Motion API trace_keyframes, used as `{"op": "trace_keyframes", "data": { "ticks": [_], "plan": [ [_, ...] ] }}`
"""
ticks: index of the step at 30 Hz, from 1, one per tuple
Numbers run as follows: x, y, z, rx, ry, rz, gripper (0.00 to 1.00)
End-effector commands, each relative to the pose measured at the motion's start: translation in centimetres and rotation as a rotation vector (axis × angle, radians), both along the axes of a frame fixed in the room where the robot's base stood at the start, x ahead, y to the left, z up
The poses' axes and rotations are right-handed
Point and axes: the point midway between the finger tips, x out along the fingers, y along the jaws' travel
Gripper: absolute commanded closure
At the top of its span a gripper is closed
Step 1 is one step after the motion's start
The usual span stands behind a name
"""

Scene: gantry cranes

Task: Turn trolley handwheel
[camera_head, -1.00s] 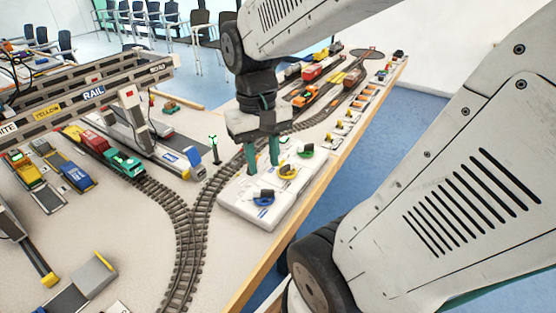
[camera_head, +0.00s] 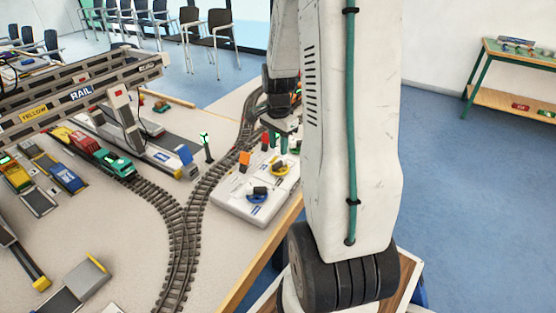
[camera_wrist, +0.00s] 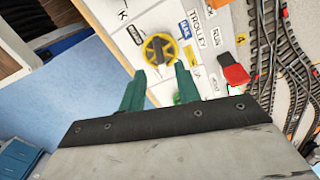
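A white control panel (camera_head: 233,204) lies near the table's edge in the head view. On it are a blue handwheel (camera_head: 257,196) and a yellow handwheel (camera_head: 281,169), each with a dark grip bar. The yellow wheel also shows in the wrist view (camera_wrist: 160,49), just beyond my fingertips. Printing reading "TROLLEY" is on the panel to its right there. My gripper (camera_wrist: 161,68) is open, with its two green fingers apart and nothing between them. In the head view it is above the panel's far end, partly hidden by my arm.
An orange lever (camera_head: 245,161) and a red lever (camera_wrist: 234,73) stand on the panel close to the wheels. Curved track (camera_head: 190,220) runs along its left. A gantry crane (camera_head: 82,92) and trains stand farther left. Open floor lies to the right.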

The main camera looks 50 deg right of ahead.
Motion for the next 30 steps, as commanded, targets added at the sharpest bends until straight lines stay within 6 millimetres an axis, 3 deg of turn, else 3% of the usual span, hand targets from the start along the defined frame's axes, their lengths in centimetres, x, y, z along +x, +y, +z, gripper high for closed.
{"op": "trace_keyframes", "data": {
  "ticks": [10,22,26,30],
  "plan": [
    [-0.1,0.1,-5.4,0.004,0.005,0.003,0.67],
    [-0.1,0.1,-6.3,0.001,0.002,0.004,0.67],
    [-0.1,0.1,-6.3,0.001,0.002,0.004,1.0],
    [-0.1,0.1,-6.3,0.001,0.002,0.004,1.0]
  ]
}}
